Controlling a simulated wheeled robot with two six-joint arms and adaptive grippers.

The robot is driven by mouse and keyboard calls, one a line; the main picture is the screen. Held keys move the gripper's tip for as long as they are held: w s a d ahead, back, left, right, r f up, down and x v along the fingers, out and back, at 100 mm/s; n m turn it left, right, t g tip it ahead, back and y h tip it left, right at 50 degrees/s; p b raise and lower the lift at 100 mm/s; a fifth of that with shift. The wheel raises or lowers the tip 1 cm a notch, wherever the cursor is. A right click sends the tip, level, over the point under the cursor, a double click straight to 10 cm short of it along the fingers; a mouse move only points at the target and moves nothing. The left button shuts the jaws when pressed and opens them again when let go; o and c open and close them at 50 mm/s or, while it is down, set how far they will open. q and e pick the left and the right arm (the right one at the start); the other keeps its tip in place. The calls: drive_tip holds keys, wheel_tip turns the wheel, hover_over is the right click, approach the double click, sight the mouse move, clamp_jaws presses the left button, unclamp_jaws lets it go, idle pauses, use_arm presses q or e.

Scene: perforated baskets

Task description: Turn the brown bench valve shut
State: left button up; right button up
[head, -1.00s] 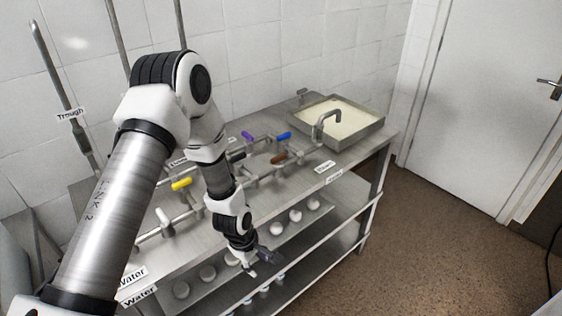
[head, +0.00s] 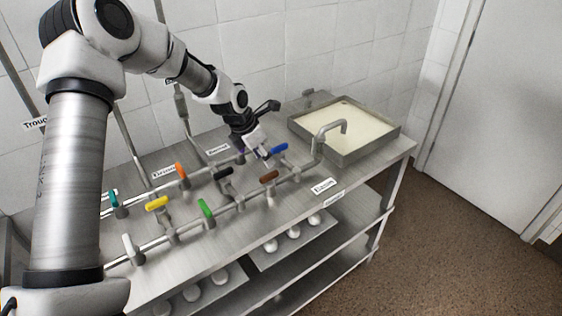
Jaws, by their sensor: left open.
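The brown bench valve handle (head: 269,176) sits on the front pipe of the steel bench, left of the spout, and looks roughly in line with that pipe. My left gripper (head: 262,149) is open and points down over the back pipe, behind the brown handle and beside the blue handle (head: 280,148). It looks apart from the brown handle, with nothing between its fingers. The purple handle is mostly hidden by the gripper. My right gripper is not in view.
Black (head: 222,173), green (head: 206,208), orange (head: 181,171), yellow (head: 157,203), teal (head: 113,197) and white (head: 128,245) handles stand along the pipes to the left. A curved spout (head: 331,127) reaches over a tray (head: 371,152) of pale liquid. The tiled wall is close behind.

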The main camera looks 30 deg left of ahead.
sight(269, 173)
use_arm(q)
drive_tip(key=s+f, duration=0.2)
drive_tip(key=shift+s+d+f, duration=0.1)
drive_tip(key=shift+d+f, duration=0.25)
drive_tip(key=shift+d, duration=0.05)
drive_tip(key=w+f, duration=0.2)
drive_tip(key=f, duration=0.1)
drive_tip(key=shift+w+d+f+b, duration=0.2)
drive_tip(key=shift+w+f+b, duration=0.05)
drive_tip(key=shift+w+b, duration=0.15)
drive_tip(key=shift+s+r, duration=0.4)
drive_tip(key=shift+s, duration=0.05)
drive_tip(key=c, duration=0.5)
clamp_jaws()
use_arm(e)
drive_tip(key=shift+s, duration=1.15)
